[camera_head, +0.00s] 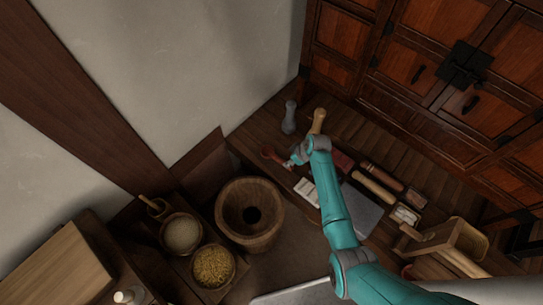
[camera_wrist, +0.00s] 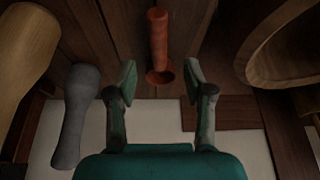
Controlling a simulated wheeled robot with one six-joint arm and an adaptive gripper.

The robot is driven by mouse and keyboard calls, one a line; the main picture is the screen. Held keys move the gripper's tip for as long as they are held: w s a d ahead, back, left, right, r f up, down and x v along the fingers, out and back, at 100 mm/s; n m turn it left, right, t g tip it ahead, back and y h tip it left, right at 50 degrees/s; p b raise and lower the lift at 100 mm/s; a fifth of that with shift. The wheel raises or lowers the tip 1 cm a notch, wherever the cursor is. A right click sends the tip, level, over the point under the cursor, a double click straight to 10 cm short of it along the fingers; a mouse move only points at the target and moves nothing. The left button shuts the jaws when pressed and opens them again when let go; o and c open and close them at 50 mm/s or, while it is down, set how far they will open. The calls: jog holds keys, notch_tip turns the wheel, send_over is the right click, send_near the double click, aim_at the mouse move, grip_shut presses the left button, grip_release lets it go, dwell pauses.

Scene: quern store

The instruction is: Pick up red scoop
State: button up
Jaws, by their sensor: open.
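The red scoop (camera_head: 271,155) lies on the dark wooden surface at the left end of a row of tools, just left of my gripper (camera_head: 288,162). In the wrist view the red scoop (camera_wrist: 158,38) shows its handle toward the top and its round end lower down. My gripper (camera_wrist: 160,80) is open and empty there. Its two fingertips stand to either side of the scoop's round end, with a gap on both sides. I cannot tell how far the fingers are above the scoop. In the head view my gripper and wrist cover part of the surface beside it.
A grey pestle (camera_head: 289,118) and a tan wooden pestle (camera_head: 318,121) stand behind the gripper. A large wooden mortar (camera_head: 232,224) is in front. Bowls of grain (camera_head: 213,266) sit left of it. Blocks and rollers (camera_head: 374,186) lie to the right. A cabinet (camera_head: 425,65) stands behind.

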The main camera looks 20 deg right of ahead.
aim_at(277, 159)
jog(key=shift+x, duration=4.3)
jog(key=shift+w, duration=0.1)
jog(key=shift+c, duration=0.2)
jog(key=shift+r, duration=0.1)
grip_shut()
